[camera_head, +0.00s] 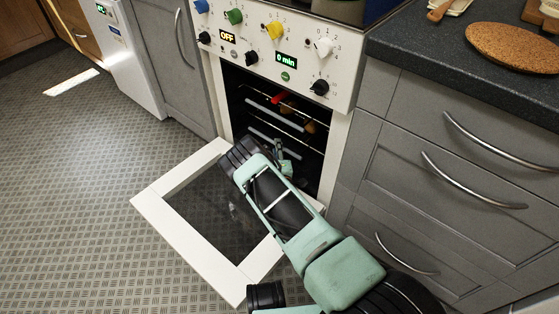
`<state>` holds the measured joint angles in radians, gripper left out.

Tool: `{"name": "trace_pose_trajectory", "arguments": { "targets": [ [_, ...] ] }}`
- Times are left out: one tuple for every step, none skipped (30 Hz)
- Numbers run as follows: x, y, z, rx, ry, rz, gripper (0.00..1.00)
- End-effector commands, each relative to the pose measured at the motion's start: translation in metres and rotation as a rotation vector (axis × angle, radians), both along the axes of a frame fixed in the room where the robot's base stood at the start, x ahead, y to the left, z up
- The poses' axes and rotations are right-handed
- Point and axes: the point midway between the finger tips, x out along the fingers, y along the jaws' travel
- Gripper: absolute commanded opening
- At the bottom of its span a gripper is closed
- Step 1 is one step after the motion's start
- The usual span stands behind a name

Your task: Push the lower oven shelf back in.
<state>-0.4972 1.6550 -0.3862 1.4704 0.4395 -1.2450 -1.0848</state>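The oven (335,104) is open, with its white-framed glass door (172,179) folded down. Inside the dark cavity, the pale front bar of an upper shelf (271,108) shows. A second pale bar, of a lower shelf (262,137), shows beneath it. How far the lower shelf sticks out is hard to tell, as my arm covers part of the opening. My gripper (281,148) is small and partly hidden behind my wrist, at the oven mouth in front of the lower shelf. I cannot tell whether it touches the shelf or how its fingers stand.
Red and orange-brown items (281,98) sit in the upper part of the oven. The control panel with coloured knobs (275,30) is above. Grey drawers (455,175) with handles flank the right. The patterned floor (90,200) at left is clear.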

Motion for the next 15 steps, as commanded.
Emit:
{"name": "trace_pose_trajectory", "arguments": {
  "targets": [
    [-0.010, 0.000, 0.001, -0.001, 0.002, -0.001, 0.28],
    [-0.015, 0.000, 0.002, -0.001, 0.002, -0.001, 0.28],
    [-0.023, 0.000, 0.003, -0.001, 0.002, 0.000, 0.28],
    [-0.028, 0.000, 0.003, -0.001, 0.003, 0.000, 0.28],
    [-0.034, -0.001, 0.004, -0.001, 0.002, -0.002, 0.28],
    [-0.041, -0.001, 0.005, -0.001, 0.002, -0.002, 0.28],
    [-0.046, -0.001, 0.006, -0.002, 0.002, 0.000, 0.28],
    [-0.050, -0.001, 0.007, -0.002, 0.001, 0.000, 0.28],
    [-0.056, -0.001, 0.008, -0.002, 0.002, 0.000, 0.28],
    [-0.060, -0.001, 0.009, -0.001, 0.001, -0.001, 0.28],
    [-0.064, -0.001, 0.009, 0.000, 0.001, -0.001, 0.28],
    [-0.068, -0.001, 0.010, 0.000, 0.000, -0.001, 0.28],
    [-0.071, -0.001, 0.010, 0.000, 0.000, -0.001, 0.28],
    [-0.074, -0.002, 0.011, 0.000, 0.000, -0.001, 0.28],
    [-0.076, -0.001, 0.011, 0.000, 0.000, -0.001, 0.28]
  ]
}}
